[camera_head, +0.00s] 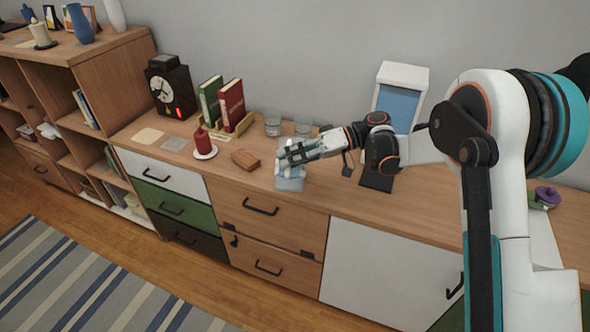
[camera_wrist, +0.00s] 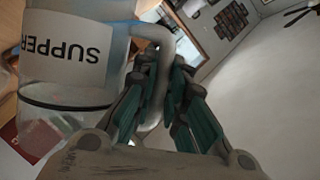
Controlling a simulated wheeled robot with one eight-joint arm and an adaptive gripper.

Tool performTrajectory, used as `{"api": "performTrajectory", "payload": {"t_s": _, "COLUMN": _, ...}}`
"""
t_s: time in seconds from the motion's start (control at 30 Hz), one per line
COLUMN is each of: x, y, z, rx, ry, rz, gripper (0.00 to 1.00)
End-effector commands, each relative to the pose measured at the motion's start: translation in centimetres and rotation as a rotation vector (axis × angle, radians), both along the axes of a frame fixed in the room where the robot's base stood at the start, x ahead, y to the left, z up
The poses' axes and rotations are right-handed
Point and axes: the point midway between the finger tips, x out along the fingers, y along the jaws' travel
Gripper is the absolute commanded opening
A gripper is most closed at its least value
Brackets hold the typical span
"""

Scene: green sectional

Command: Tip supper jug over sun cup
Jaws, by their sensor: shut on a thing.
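The supper jug (camera_wrist: 62,60) is a translucent vessel with a white label reading SUPPER, upside down in the wrist view. It has a pale curved handle (camera_wrist: 154,34). My gripper (camera_wrist: 162,66) is shut on this handle. In the head view, my gripper (camera_head: 294,153) is above the sideboard, over a grey mat (camera_head: 290,184); it largely hides the jug there. Two small clear glass cups, one on the left (camera_head: 272,126) and one on the right (camera_head: 303,129), stand behind my gripper near the wall. I cannot read a sun mark on either.
A red candle (camera_head: 202,143) on a white saucer and a brown wooden block (camera_head: 245,159) stand left of my gripper. Red and green books (camera_head: 222,101) and a black clock (camera_head: 170,88) are farther left. A white-and-blue container (camera_head: 399,96) stands behind my arm.

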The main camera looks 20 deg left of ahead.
Motion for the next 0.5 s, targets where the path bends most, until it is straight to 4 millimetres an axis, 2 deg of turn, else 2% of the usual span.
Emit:
{"api": "performTrajectory", "payload": {"t_s": 0.27, "x": -0.1, "y": 0.0, "z": 0.3, "rx": 0.004, "ry": -0.017, "rz": 0.0, "gripper": 0.0}}
{"api": "performTrajectory", "payload": {"t_s": 0.5, "x": -1.9, "y": -0.4, "z": 2.3, "rx": 0.057, "ry": -0.28, "rz": -0.001, "gripper": 0.0}}
